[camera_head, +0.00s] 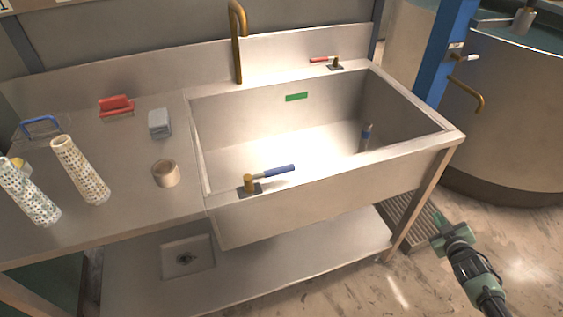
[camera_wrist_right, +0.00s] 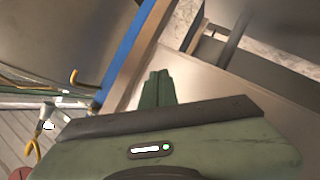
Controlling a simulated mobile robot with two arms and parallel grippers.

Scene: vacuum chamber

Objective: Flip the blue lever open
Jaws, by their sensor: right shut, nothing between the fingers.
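The blue lever (camera_head: 279,171) is on a brass fitting (camera_head: 249,183) at the front rim of the steel sink (camera_head: 330,193). Its blue handle points right, along and slightly over the basin. My right gripper (camera_head: 438,226) is to the right of the sink and lower than its rim, well apart from the lever. In the right wrist view the green fingers (camera_wrist_right: 156,88) are together with nothing between them. The lever cannot be made out in the wrist view. My left gripper is not in view.
A red-handled lever (camera_head: 322,59) sits at the back rim near the brass faucet (camera_head: 238,45). The left counter holds patterned cylinders (camera_head: 80,170), a tape roll (camera_head: 166,173), a grey sponge (camera_head: 159,123) and a red brush (camera_head: 116,104). A blue post (camera_head: 442,60) and tank stand at right.

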